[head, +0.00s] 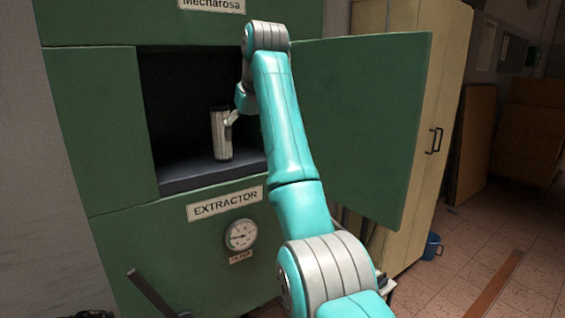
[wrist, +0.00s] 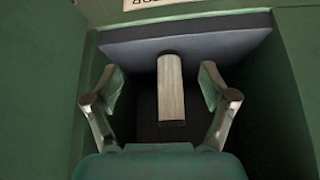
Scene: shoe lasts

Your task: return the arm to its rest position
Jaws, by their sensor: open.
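My gripper (wrist: 159,92) is open in the wrist view, with its two fingers spread on either side of a pale cylinder. The cylinder (head: 221,135) stands upright on the dark shelf inside the green extractor cabinet, and it also shows between the fingers in the wrist view (wrist: 171,88). Gaps show between the cylinder and both fingers in the wrist view. In the head view, my teal arm reaches up and into the cabinet opening. One finger of my gripper (head: 231,122) shows by the cylinder's right side; the rest is mostly hidden by the wrist.
The green extractor cabinet (head: 100,130) surrounds the opening with walls on its left, top and bottom. Its green door (head: 365,120) stands open to the right, close beside my arm. A yellow locker (head: 447,75) is behind the door. A gauge (head: 240,234) sits below the opening.

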